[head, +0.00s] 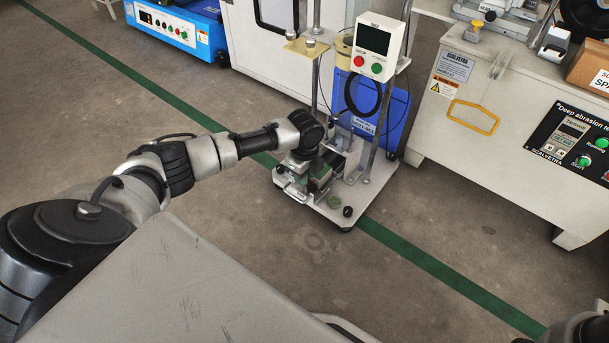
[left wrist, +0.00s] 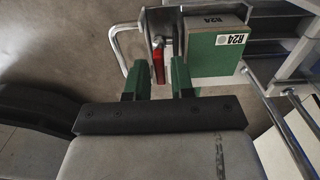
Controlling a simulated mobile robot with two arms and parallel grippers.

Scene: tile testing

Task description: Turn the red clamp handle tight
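The red clamp handle (left wrist: 159,64) shows in the left wrist view, pointing down from a metal clamp beside a green block (left wrist: 216,52) labelled R24. My left gripper (left wrist: 155,72) has two green fingers spread apart. The handle appears in the gap between the fingertips, with no clear contact; I cannot tell how deep it lies. In the head view my left arm reaches the small test stand (head: 340,213), and its wrist (head: 305,135) hides the handle and most of the fingers. My right gripper is not in view; only a bit of my right arm shows at the bottom right corner.
A bent metal bar (left wrist: 116,45) stands left of the clamp. The stand has upright posts and a control box (head: 379,45) with a screen. A large white machine (head: 500,110) stands right. Floor in front is clear.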

